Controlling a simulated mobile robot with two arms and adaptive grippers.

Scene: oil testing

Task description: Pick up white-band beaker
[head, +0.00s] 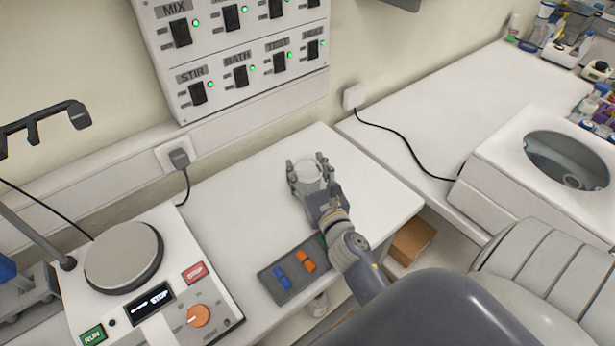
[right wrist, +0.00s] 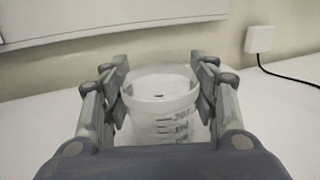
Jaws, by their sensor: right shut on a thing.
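The white-band beaker (right wrist: 165,118) is a clear, graduated vessel with a whitish band, seen between my right gripper's fingers in the right wrist view. In the head view the beaker (head: 307,176) is pale and partly hidden by the fingers, over the white table. My right gripper (head: 311,168) is shut on the beaker, with a finger on each side of it; these fingers also show in the right wrist view (right wrist: 163,85). The beaker looks upright. I cannot tell whether its base touches the table. My left gripper is not in view.
A hot-plate stirrer (head: 125,255) with a round plate stands at the left. A dark tray (head: 268,286) with blue and orange pieces lies near the front edge. A switch panel (head: 240,95) is on the wall. A white machine (head: 500,190) with a round opening stands at the right.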

